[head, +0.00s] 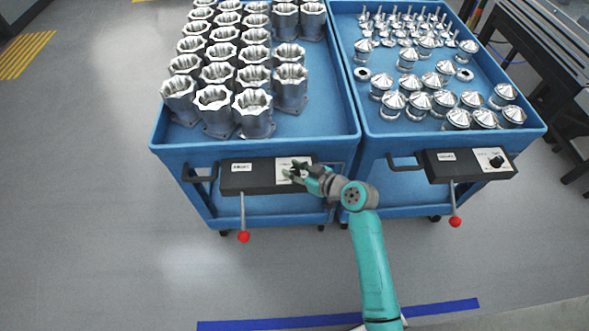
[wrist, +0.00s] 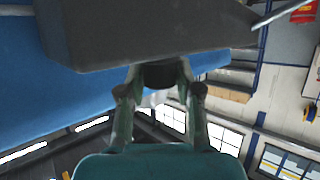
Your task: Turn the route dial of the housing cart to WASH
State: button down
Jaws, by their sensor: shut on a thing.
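The housing cart (head: 160,140) is the left blue cart, loaded with rows of silver fluted housings (head: 254,110). A dark control panel (head: 247,178) is on its front edge, with a white dial plate (head: 284,165) at its right end. My gripper (head: 298,172) is at this plate and largely covers the route dial. In the wrist view, my gripper (wrist: 159,84) has its two fingers on either side of the dark dial (wrist: 158,74), shut on it. The dark panel (wrist: 150,35) fills the top of that view. The dial's pointer and the plate's lettering cannot be read.
A red-knobbed lever (head: 243,236) hangs below the panel, left of my arm. A second blue cart (head: 540,131) with cone-topped parts stands close on the right, with its own panel, dial (head: 496,161) and lever (head: 455,220). The grey floor at left is clear.

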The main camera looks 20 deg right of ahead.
jog(key=shift+f, duration=0.15)
jog(key=c, duration=0.8)
grip_release()
jog(key=shift+s+d, duration=0.1)
jog(key=v, duration=1.1)
jog(key=shift+s+d+r, duration=0.15)
jog(key=shift+s+r, duration=0.15)
jog(key=s+a+f+m+h, duration=0.2)
jog(key=s+f+m+h, duration=0.15)
jog(key=s, duration=0.45)
jog(key=s+a+f+m+h, duration=0.2)
jog(key=s+f, duration=0.2)
jog(key=s, duration=0.5)
jog(key=s+r+t, duration=0.1)
jog(key=s+r, duration=0.3)
jog(key=s, duration=0.1)
jog(key=s+a+r+t, duration=0.1)
jog(key=s+r, duration=0.3)
jog(key=s, duration=0.2)
jog(key=s+r+h, duration=0.1)
jog(key=s+r, duration=0.3)
jog(key=s, duration=0.1)
jog(key=shift+s+a+r+t, duration=0.15)
jog(key=shift+s+r+t, duration=0.15)
jog(key=shift+t, duration=0.1)
